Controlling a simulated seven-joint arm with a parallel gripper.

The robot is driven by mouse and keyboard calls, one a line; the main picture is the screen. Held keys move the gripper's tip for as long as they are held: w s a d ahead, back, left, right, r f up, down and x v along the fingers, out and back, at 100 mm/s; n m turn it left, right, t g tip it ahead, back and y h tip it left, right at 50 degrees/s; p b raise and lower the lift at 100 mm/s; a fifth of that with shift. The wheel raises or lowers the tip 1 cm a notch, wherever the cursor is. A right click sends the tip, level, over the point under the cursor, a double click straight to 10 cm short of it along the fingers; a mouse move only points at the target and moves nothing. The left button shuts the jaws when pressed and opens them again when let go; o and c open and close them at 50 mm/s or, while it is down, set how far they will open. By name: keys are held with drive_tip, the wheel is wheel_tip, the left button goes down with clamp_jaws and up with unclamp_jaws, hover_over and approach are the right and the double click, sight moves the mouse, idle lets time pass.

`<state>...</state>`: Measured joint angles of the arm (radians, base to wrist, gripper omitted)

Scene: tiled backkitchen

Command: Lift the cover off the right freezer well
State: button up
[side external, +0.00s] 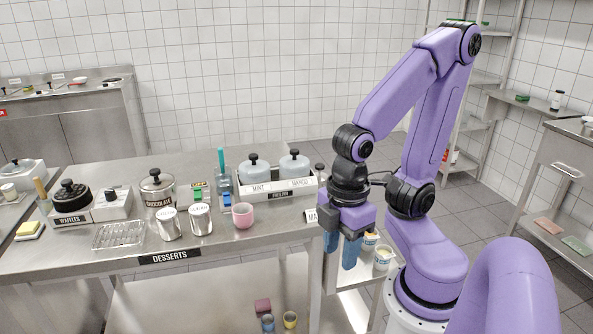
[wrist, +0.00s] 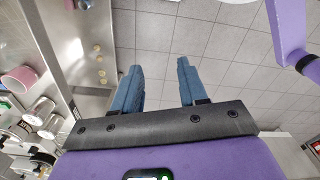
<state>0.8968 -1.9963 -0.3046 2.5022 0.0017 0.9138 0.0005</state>
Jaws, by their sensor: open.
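The freezer (side external: 283,197) is a white box on the steel counter, with two wells labelled MINT and MANGO. The right well's cover (side external: 294,165) is pale grey-blue with a dark knob and sits on its well. The left well's cover (side external: 254,170) looks the same and is also seated. My gripper (side external: 341,250) points down with blue fingers, off the counter's right end and right of the freezer. In the wrist view my gripper (wrist: 159,67) is open, with only floor tiles between its fingers. The freezer is not clearly visible there.
A pink cup (side external: 243,215) stands in front of the freezer and shows in the wrist view (wrist: 20,78). A blue container (side external: 222,180) with a teal handle stands left of the freezer. A dark-topped shaker (side external: 320,172) is close on its right. Tubs (side external: 383,258) sit lower, near my gripper.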

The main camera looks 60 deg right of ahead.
idle(0.4)
drive_tip(key=o, duration=0.4)
drive_tip(key=shift+c, duration=0.2)
